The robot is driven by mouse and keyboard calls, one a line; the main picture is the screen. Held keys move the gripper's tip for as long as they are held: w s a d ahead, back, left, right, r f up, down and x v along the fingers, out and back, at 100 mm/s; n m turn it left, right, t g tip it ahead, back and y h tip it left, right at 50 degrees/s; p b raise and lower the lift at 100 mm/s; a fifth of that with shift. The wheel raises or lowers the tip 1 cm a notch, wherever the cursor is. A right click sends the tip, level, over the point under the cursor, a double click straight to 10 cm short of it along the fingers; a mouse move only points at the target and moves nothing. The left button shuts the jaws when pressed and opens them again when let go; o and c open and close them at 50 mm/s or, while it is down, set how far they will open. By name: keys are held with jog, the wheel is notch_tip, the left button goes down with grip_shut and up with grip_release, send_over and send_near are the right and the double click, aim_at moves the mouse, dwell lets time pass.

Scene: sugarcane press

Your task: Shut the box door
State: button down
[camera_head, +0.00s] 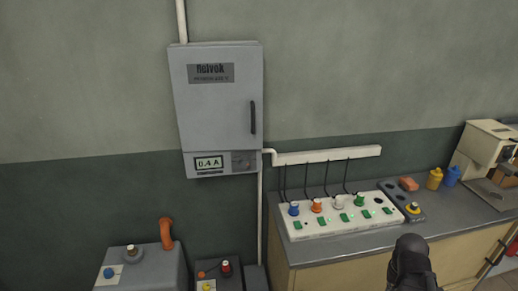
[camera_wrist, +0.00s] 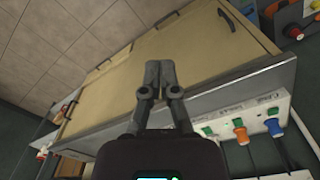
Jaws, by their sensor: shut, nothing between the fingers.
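The grey box (camera_head: 218,110) hangs on the wall in the head view. Its door (camera_head: 215,112) has a label plate at the top and a dark vertical handle (camera_head: 253,117) at the right edge. The door looks flush with the box, with no visible gap. A panel with a "0.4 A" display (camera_head: 209,162) sits below the door. My gripper (camera_wrist: 160,68) is shut and empty in the wrist view, in front of the wooden cabinet front. A dark part of my arm shows at the bottom right of the head view, well right of and below the box.
A white socket strip (camera_head: 335,213) with several coloured plugs and cords lies on the counter (camera_head: 300,252). Yellow and blue containers (camera_head: 435,179) and a beige machine (camera_head: 490,150) stand at right. Grey units (camera_head: 140,270) stand at lower left. The wall around the box is mostly clear.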

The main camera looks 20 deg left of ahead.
aim_at(260, 145)
jog(key=w+a+r+n+t+h, duration=0.2)
jog(key=w+a+r+n+t, duration=0.35)
jog(key=w, duration=0.45)
jog(key=w+a+r+n+t+h, duration=0.25)
jog(key=w+a+r+t, duration=0.3)
jog(key=w+a, duration=0.4)
jog(key=a+r+n+t+y, duration=0.1)
jog(key=a+r+n+y, duration=0.2)
jog(key=a, duration=0.7)
jog(key=s+a+r+n+t+y, duration=0.1)
jog(key=a+n+y, duration=0.4)
jog(key=a, duration=0.5)
jog(key=s+a+r+n+t+y+p, duration=0.1)
jog(key=a+r+n+t+y, duration=0.1)
jog(key=a+r+n+y, duration=0.2)
jog(key=a+n+y, duration=0.1)
jog(key=a+n, duration=0.2)
jog(key=a, duration=0.3)
jog(key=shift+a+r+t, duration=0.4)
jog(key=shift+w+h, duration=0.1)
jog(key=shift+h, duration=0.15)
jog(key=x, duration=1.3)
jog(key=shift+w+a+r, duration=0.1)
jog(key=shift+w+a, duration=0.1)
jog(key=shift+w, duration=0.1)
jog(key=shift+w, duration=0.1)
